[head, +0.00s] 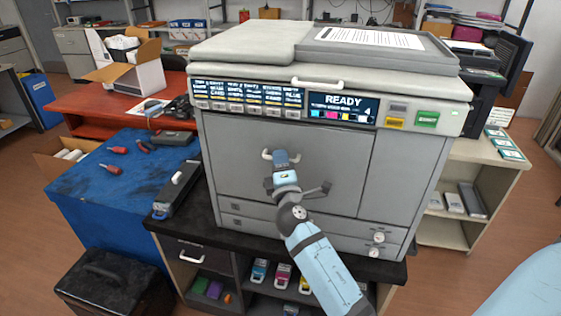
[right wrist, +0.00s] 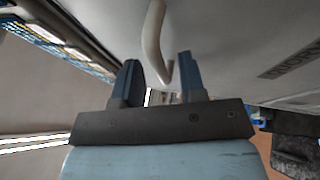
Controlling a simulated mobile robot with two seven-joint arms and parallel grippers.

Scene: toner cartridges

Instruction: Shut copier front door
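The grey copier (head: 420,170) stands on a black-topped counter. Its front door (head: 235,170) is the wide front panel and looks flush or nearly flush with the body; a small gap cannot be ruled out. My right gripper (head: 281,157) is at the door's pale handle (head: 266,154), just right of it and partly covering that area. In the right wrist view the fingers (right wrist: 160,82) are apart, and the curved handle (right wrist: 153,40) comes down by the gap between them. I cannot tell whether they touch it. My left gripper is not in view.
The copier's display (head: 343,107) reads READY. A black device with a pale handle (head: 178,187) stands on the counter left of the copier. A blue workbench (head: 105,190) with tools is further left. Toner boxes (head: 283,274) sit on the shelf below. A shelf unit (head: 465,150) stands at right.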

